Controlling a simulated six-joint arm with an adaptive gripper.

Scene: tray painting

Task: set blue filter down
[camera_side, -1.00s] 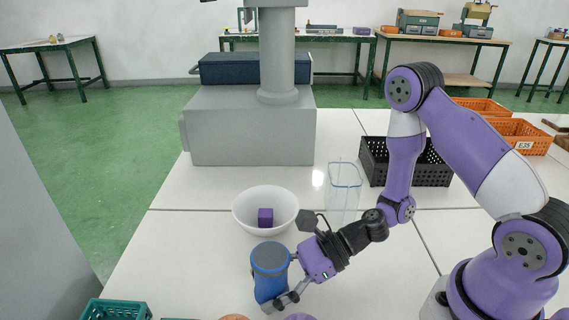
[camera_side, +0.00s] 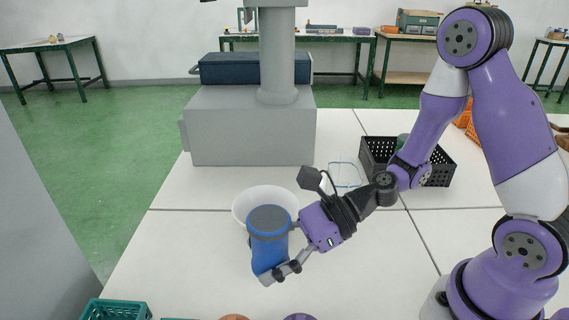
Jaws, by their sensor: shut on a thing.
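The blue filter (camera_side: 268,252) is a blue cylinder with a dark grey top, standing nearly upright with a slight tilt. My gripper (camera_side: 286,250) is shut on it from the right side, with the lower finger at its bottom right. The filter overlaps the white bowl (camera_side: 243,206) behind it in the side view. Whether its base touches the table (camera_side: 180,265) or hangs above it, I cannot tell for sure.
A clear container with a blue rim (camera_side: 345,168) stands behind my arm. A black crate (camera_side: 374,158) is at the back right. A green basket (camera_side: 115,309) and round objects (camera_side: 299,317) lie at the front edge. The table left of the filter is clear.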

